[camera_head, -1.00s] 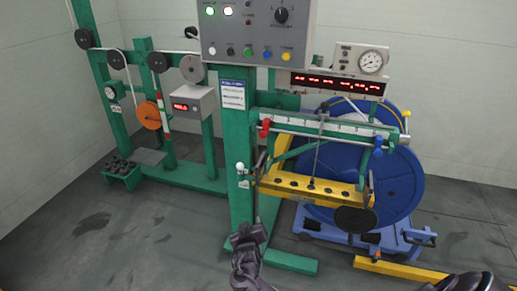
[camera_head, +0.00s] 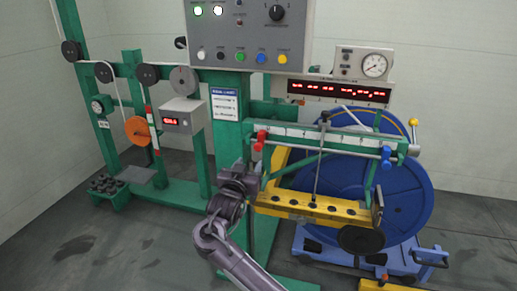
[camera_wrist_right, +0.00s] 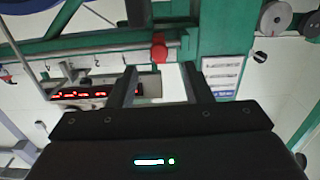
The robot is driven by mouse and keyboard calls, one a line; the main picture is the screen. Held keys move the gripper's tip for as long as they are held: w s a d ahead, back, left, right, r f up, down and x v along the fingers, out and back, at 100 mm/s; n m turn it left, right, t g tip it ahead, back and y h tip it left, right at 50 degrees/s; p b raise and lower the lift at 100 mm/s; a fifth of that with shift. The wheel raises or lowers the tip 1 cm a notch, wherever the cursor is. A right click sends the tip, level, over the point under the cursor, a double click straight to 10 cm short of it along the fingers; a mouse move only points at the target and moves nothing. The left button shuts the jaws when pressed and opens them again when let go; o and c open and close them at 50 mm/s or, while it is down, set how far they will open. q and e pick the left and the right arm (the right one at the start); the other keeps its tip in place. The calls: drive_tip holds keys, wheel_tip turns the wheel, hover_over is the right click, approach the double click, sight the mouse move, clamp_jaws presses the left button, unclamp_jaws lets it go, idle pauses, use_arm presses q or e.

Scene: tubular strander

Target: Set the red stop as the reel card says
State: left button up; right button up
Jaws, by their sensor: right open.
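The red stop (camera_head: 260,137) sits near the left end of the rail under the white scale (camera_head: 325,135). The reel card (camera_head: 226,104) is a white sheet with a blue header on the green post; its text is too small to read. My right gripper (camera_head: 240,178) is in front of the post, below and left of the red stop. In the right wrist view the open fingers (camera_wrist_right: 157,78) hold nothing, and the red stop (camera_wrist_right: 159,46) shows just beyond them, apart from them. The card (camera_wrist_right: 222,75) is beside them. My left gripper is out of view.
A blue stop (camera_head: 386,153) is at the rail's right end. A yellow bar with holes (camera_head: 318,207) lies below, before the blue reel (camera_head: 415,195). The control panel (camera_head: 240,35) overhangs the post. A red-digit display (camera_head: 335,90) is above the rail.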

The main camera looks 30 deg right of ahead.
sight(257, 148)
drive_tip(key=x, duration=0.5)
drive_tip(key=r+x, duration=0.1)
drive_tip(key=x, duration=0.2)
drive_tip(key=shift+d+b, duration=0.2)
drive_tip(key=shift+b, duration=0.1)
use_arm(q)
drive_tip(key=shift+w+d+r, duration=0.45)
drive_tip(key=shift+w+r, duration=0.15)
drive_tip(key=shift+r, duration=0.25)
use_arm(e)
drive_tip(key=shift+c, duration=0.3)
clamp_jaws()
